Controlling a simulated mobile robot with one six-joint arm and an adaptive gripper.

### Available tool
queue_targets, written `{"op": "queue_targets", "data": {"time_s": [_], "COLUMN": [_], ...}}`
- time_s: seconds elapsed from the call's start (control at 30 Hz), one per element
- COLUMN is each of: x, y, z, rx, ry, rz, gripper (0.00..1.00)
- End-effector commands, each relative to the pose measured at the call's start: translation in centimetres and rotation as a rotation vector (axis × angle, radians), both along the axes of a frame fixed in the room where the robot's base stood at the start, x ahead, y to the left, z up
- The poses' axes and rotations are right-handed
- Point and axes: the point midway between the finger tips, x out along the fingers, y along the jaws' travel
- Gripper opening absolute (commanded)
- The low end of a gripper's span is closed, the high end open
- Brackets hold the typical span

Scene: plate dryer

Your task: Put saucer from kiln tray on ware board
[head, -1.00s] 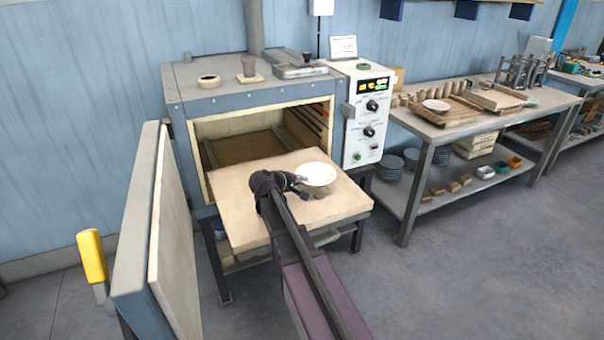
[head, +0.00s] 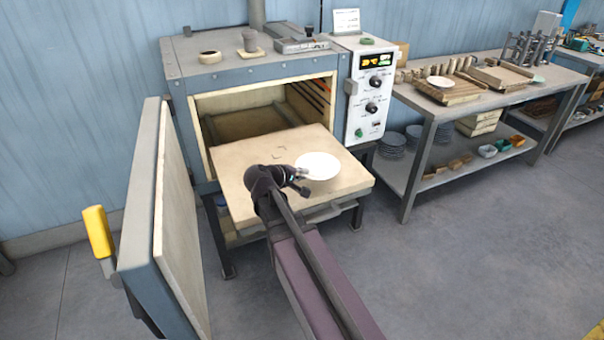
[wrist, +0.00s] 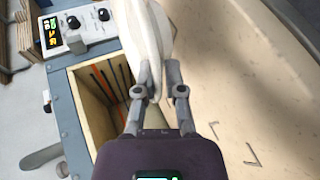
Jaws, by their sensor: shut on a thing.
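The white saucer (head: 318,166) is in the grip of my gripper (head: 303,180), over the right part of the pale kiln tray (head: 238,180) in the head view. The fingers are shut on its near-left rim. The gap between saucer and tray is hard to judge. In the wrist view the saucer (wrist: 149,38) shows nearly edge-on between the fingertips of my gripper (wrist: 160,72), with the tray (wrist: 230,100) on the right. A wooden ware board (head: 455,92) on the side table carries another pale dish (head: 443,82).
The open kiln (head: 180,85) stands behind the tray, its door (head: 165,215) swung out at the left. The control box (head: 365,105) is right of the opening. The side table (head: 415,103) holds cups and another board. Open floor lies in front of the table.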

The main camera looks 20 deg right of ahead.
Motion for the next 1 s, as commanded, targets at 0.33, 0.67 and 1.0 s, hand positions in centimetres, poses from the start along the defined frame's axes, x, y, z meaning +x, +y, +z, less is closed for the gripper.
{"op": "queue_targets", "data": {"time_s": [0.33,0.67,1.0], "x": [0.0,0.0,0.0], "y": [0.0,0.0,0.0], "z": [0.1,2.3,7.7], "rx": [-0.001,-0.001,-0.001], "ry": [0.000,0.000,0.000], "rz": [0.000,0.000,0.000], "gripper": [0.00,0.00,0.00]}}
